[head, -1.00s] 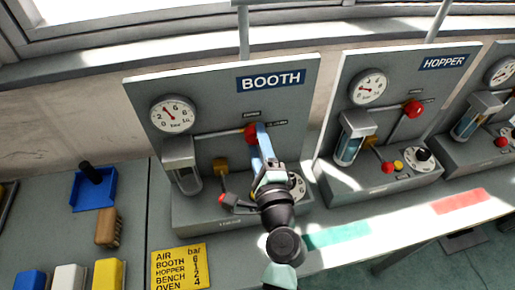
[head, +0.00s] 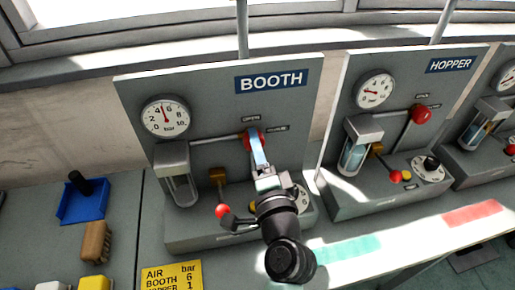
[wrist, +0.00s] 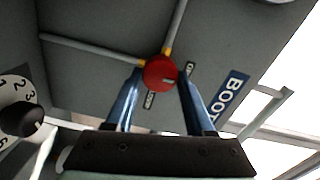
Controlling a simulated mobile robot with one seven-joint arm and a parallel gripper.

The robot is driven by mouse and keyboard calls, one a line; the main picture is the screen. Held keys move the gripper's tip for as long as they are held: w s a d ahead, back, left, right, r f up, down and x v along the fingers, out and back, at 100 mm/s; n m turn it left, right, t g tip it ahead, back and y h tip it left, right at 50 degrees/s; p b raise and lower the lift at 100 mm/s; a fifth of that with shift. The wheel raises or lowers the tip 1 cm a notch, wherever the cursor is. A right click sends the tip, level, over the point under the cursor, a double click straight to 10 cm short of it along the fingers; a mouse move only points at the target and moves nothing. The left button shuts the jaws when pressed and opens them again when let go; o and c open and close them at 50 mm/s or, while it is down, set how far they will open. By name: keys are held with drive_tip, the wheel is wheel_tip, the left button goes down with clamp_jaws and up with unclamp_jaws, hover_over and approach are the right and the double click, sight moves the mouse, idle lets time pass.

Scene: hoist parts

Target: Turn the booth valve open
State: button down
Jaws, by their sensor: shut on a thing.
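The booth valve is a red round knob (head: 247,139) on the grey panel under the BOOTH sign (head: 272,80), at the end of a pale pipe. In the wrist view the knob (wrist: 160,72) sits between my two blue fingers, with yellow pipe ends beside it. My gripper (head: 257,150) is shut on the knob, one finger on each side. It partly hides the knob in the head view. Small labels (head: 277,129) above and right of the knob are too small to read surely. The booth gauge (head: 166,116) has its needle between 4 and 6.
A red ball lever (head: 222,211) and a numbered dial (wrist: 18,112) are close to my arm. The HOPPER panel (head: 385,110) stands to the right with its own red knob.

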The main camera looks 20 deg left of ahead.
idle(0.3)
drive_tip(key=shift+c, duration=1.3)
unclamp_jaws()
drive_tip(key=b+v, duration=0.3)
drive_tip(key=v, duration=1)
